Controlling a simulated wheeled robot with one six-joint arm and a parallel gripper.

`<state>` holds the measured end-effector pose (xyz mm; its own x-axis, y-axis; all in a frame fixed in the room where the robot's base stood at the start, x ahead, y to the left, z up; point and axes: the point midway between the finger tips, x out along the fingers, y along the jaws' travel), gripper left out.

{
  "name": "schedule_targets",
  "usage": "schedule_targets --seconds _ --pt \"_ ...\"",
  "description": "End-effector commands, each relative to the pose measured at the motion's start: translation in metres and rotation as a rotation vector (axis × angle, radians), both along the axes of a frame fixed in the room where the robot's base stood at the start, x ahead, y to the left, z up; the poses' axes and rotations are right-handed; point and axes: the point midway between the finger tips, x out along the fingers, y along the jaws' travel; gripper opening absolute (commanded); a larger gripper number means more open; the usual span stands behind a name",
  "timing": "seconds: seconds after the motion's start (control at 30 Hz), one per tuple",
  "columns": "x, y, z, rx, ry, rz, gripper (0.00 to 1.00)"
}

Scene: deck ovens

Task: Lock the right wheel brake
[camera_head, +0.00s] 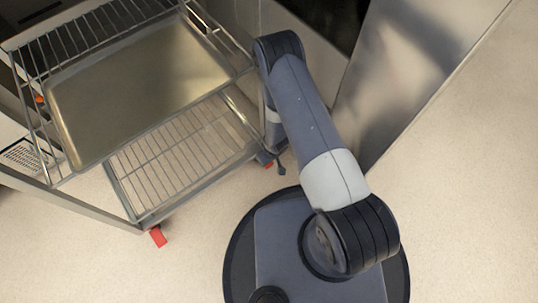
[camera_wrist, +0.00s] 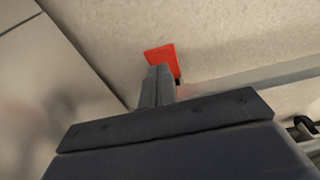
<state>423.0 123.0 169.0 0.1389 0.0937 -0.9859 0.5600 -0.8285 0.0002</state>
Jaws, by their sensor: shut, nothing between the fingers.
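A wheeled wire rack (camera_head: 130,212) stands at the left in the head view. A red brake pedal (camera_head: 268,164) shows in small part at its right lower corner, mostly hidden by the rack and my arm. In the wrist view a red pedal (camera_wrist: 164,57) lies just beyond my fingertips. My gripper (camera_wrist: 160,72) is shut and empty, its fingers overlapping the pedal's lower edge in the picture. I cannot tell whether they touch it. In the head view my arm reaches down to that corner. A second red pedal (camera_head: 158,237) is at the rack's near lower corner.
A large metal tray (camera_head: 140,85) lies on the upper shelf of the rack, above a bare wire shelf (camera_head: 180,150). A steel panel (camera_head: 415,65) stands right of my arm. The pale floor (camera_head: 470,200) at the right is clear.

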Motion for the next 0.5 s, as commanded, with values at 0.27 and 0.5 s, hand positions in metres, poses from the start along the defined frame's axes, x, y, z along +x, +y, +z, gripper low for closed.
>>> schedule_targets --seconds 0.27,0.5 --pt "-0.0028 -0.0020 -0.0119 0.001 -0.001 0.000 0.00" --pt "-0.0028 -0.0020 -0.0114 0.001 -0.001 0.000 0.00"
